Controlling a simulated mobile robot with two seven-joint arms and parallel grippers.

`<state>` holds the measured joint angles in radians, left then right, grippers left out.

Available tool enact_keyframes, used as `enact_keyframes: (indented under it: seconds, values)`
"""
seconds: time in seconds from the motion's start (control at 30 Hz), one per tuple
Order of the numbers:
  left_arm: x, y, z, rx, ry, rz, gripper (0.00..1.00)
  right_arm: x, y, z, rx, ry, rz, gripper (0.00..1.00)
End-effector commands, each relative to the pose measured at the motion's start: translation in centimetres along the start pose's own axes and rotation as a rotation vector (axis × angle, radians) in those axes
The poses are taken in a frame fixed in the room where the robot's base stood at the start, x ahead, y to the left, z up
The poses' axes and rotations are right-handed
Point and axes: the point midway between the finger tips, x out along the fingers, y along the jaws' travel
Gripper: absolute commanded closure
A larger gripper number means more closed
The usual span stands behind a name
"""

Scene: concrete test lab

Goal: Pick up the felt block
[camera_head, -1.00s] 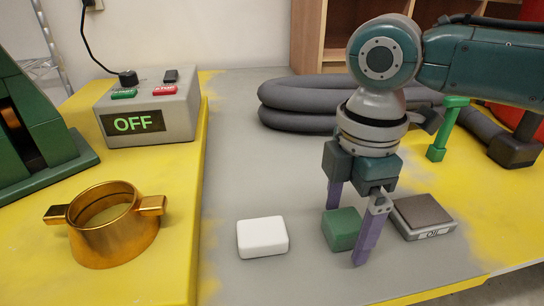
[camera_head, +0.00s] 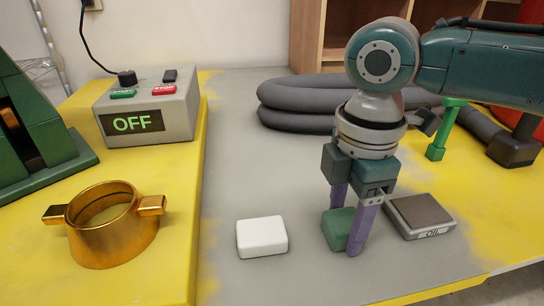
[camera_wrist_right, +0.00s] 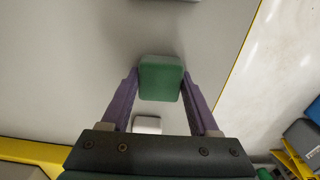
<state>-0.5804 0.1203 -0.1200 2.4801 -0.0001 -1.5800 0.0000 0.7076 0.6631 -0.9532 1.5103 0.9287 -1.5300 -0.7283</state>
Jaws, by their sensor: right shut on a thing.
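The green felt block (camera_head: 333,232) sits on the grey part of the table between the white block and the grey sharpening stone. It also shows in the right wrist view (camera_wrist_right: 160,78), between the two purple fingers. My right gripper (camera_head: 346,231) points down with one finger on each side of the block and is shut on it. The block appears to be still at table level; any small gap under it cannot be told. My left gripper is not in view.
A white block (camera_head: 262,237) lies just left of the green one, and a grey box marked "Oil" (camera_head: 420,216) close on the right. A brass ring (camera_head: 112,224), a control box reading OFF (camera_head: 150,112) and a coiled grey hose (camera_head: 300,106) stand farther off. The grey front area is clear.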

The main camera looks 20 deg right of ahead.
Motion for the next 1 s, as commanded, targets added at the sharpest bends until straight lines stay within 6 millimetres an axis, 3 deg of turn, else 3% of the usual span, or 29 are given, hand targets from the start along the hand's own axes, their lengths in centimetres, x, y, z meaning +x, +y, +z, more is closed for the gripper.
enact_keyframes:
  seconds: [0.33,0.53,0.67,1.0]
  values:
    - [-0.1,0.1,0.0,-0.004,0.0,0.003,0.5,-0.2,0.0,0.0,0.0,0.0,0.001,0.92]
    - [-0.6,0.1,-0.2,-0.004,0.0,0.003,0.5,-2.1,0.1,0.0,0.0,0.001,0.003,0.92]
    - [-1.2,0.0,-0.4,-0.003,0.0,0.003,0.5,-4.8,0.2,0.0,-0.001,0.002,0.005,0.92]
    - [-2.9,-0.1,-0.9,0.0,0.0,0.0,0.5,-15.0,0.2,0.0,0.0,0.002,0.007,0.92]
